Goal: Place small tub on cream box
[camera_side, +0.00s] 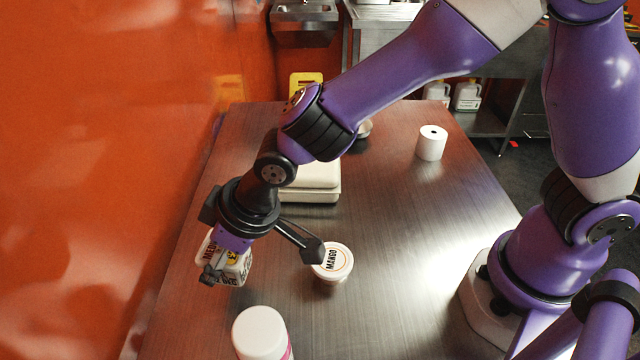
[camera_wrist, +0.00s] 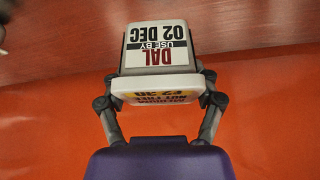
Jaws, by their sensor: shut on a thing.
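The small tub (camera_side: 232,266) is white with printed labels. My gripper (camera_side: 226,258) is shut on it at the left of the side view and appears to hold it above the table, tilted. In the wrist view, the tub (camera_wrist: 156,58) sits between the two fingers of my gripper (camera_wrist: 160,95); its label reads DAL, USE BY 02 DEC. The cream box (camera_side: 312,184) stands on the table behind my arm. My arm hides part of it. Its visible top looks bare. The tub is apart from the box, in front and to its left.
A round MANGO pot (camera_side: 332,262) stands on the table (camera_side: 400,245) right of the tub. A white-capped bottle (camera_side: 260,332) stands at the front. A white paper roll (camera_side: 431,143) and a partly hidden dish (camera_side: 364,129) stand farther back. An orange wall (camera_side: 90,180) is at left.

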